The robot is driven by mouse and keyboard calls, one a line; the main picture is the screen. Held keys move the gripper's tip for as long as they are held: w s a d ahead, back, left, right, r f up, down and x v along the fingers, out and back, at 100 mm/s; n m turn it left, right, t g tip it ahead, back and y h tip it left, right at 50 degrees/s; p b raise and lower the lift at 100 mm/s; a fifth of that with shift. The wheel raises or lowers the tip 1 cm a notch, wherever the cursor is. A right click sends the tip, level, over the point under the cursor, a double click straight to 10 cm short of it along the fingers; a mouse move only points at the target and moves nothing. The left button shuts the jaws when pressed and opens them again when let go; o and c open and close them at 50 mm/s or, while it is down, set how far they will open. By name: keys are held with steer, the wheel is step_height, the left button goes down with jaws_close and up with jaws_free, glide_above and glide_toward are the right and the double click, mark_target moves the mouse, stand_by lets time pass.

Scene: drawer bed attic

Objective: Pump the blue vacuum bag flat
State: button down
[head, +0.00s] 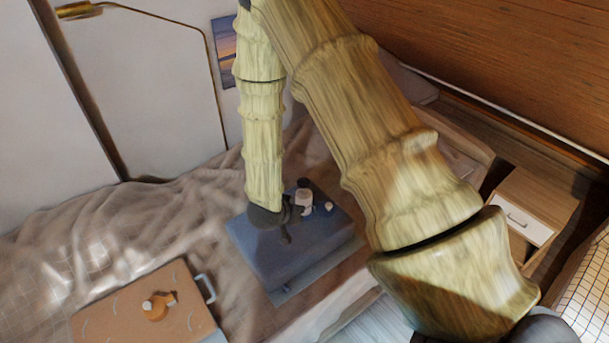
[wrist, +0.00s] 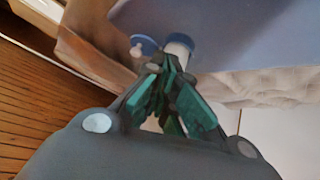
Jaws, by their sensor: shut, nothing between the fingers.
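The blue vacuum bag (head: 262,262) lies on the bed as a thick block. It also fills the top of the wrist view (wrist: 235,30). A pale cylinder (head: 303,201) with a dark top stands on the bag, and a small white knob (head: 328,206) is to its right. In the wrist view, the pale cylinder (wrist: 178,46) and a blue disc with a white knob (wrist: 143,46) are just beyond the fingertips. My gripper (head: 287,232) is over the bag, left of the cylinder. Its green-padded fingers (wrist: 165,70) are shut and empty; I cannot tell whether they touch the cylinder.
A flat orange-brown case or bag (head: 110,318) with an orange fitting (head: 155,309) and a pale handle (head: 207,288) lies at front left. A rumpled blanket (head: 60,240) covers the bed. A wooden nightstand (head: 540,195) is at right, a brass lamp (head: 160,18) at left.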

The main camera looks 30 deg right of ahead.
steer(key=w+r+m+g, duration=0.1)
steer(key=w+r+m, duration=0.2)
steer(key=r, duration=0.5)
steer(key=w+d+r+m+g+h, duration=0.1)
steer(key=w+r+m, duration=0.3)
steer(key=r, duration=0.4)
steer(key=shift+d+m, duration=0.2)
steer(key=shift+m, duration=0.2)
steer(key=shift+w+f, duration=0.1)
steer(key=p, duration=0.3)
glide_above(305, 184)
step_height(305, 184, down, 7)
steer(key=shift+r, duration=0.1)
step_height(305, 184, down, 3)
steer(key=shift+r, duration=0.2)
steer(key=shift+w+f+p, duration=0.15)
steer(key=shift+f+p, duration=0.3)
steer(key=shift+f, duration=0.4)
steer(key=shift+f, duration=0.15)
